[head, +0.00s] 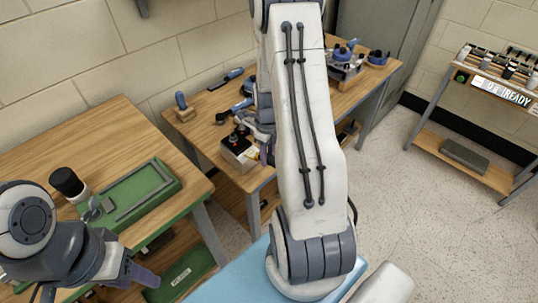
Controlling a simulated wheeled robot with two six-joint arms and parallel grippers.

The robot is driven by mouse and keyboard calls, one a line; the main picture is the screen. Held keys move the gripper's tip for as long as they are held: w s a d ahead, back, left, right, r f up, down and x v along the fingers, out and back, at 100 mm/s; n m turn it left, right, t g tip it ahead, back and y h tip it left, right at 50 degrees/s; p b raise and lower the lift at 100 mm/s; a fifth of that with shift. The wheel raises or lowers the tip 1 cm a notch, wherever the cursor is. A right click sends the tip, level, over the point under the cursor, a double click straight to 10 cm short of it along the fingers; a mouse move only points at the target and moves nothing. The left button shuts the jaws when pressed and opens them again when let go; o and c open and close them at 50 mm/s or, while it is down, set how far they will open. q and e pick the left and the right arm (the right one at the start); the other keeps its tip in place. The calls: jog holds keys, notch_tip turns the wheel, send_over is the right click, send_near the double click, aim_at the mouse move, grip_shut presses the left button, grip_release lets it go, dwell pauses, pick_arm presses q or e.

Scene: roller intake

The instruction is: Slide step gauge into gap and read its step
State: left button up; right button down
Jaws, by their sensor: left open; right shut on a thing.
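No step gauge can be made out, and I cannot tell which part holds the gap. A grey box with dark and red knobs (236,154) stands at the near edge of the middle bench. My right arm fills the centre of the head view and reaches down to that bench. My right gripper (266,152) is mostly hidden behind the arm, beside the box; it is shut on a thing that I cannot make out. My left gripper (145,277) is at the lower left, open, in front of the left bench and away from the box.
A green tray (165,191) and black-capped cylinder (68,184) are on the left bench. Blue-handled tools (228,78) lie on the middle bench; a device with blue knobs (345,60) stands further back. A rack with a READY display (502,92) is right. Floor between is clear.

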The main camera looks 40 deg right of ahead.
jog(key=shift+w+a, duration=0.2)
jog(key=shift+w, duration=0.45)
jog(key=shift+p, duration=0.3)
dwell(0.3)
jog(key=shift+w, duration=0.2)
dwell(0.5)
jog(key=shift+s, duration=0.2)
dwell(0.4)
jog(key=shift+p, duration=0.45)
dwell(0.3)
jog(key=shift+w, duration=0.25)
dwell(0.5)
jog(key=shift+r, duration=0.1)
jog(key=shift+w, duration=0.25)
dwell(1.4)
jog(key=shift+s+d, duration=0.1)
